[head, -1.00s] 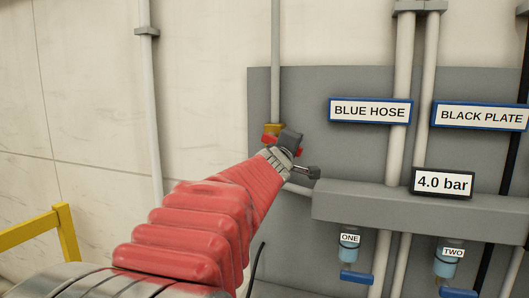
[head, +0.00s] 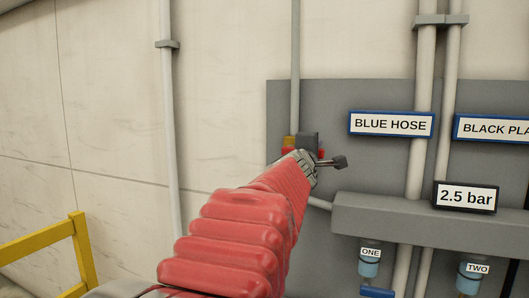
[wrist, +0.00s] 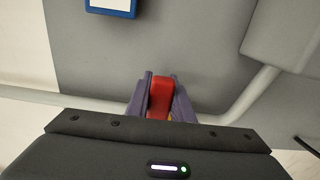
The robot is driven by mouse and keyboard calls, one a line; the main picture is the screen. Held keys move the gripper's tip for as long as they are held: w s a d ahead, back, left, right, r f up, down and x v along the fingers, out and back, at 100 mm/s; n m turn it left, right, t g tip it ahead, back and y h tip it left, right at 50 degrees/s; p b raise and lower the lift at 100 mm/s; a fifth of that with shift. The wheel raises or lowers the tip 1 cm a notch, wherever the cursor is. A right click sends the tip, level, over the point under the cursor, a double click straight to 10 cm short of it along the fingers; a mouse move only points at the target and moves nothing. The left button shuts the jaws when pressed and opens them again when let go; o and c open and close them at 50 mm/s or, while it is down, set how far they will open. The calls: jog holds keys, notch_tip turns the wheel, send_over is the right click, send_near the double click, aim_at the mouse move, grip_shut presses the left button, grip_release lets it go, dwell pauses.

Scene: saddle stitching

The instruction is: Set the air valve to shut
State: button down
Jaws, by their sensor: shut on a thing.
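The air valve has a brass-yellow body (head: 290,141) on the thin vertical pipe at the left of the grey panel in the head view. Its red handle (wrist: 159,97) shows in the wrist view between the two purple-grey fingers of my gripper (wrist: 161,80), which are shut on it. In the head view my gripper (head: 308,142) covers most of the valve, with only bits of red showing beside it. The handle's exact angle to the pipe is hard to tell. The pressure display (head: 465,197) reads 2.5 bar.
Signs reading BLUE HOSE (head: 391,124) and BLACK PLATE, cut off at the edge, hang on the panel. A grey manifold box (head: 430,222) stands right of the valve, with bowls labelled ONE (head: 369,263) and TWO (head: 472,278) below. A yellow rail (head: 82,250) is at lower left.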

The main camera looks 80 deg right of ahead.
jog(key=shift+w+f, duration=0.1)
jog(key=c, duration=1.6)
grip_release()
jog(key=shift+o, duration=0.2)
jog(key=shift+a, duration=0.1)
jog(key=w+a, duration=0.1)
jog(key=a, duration=0.6)
jog(key=shift+w, duration=0.15)
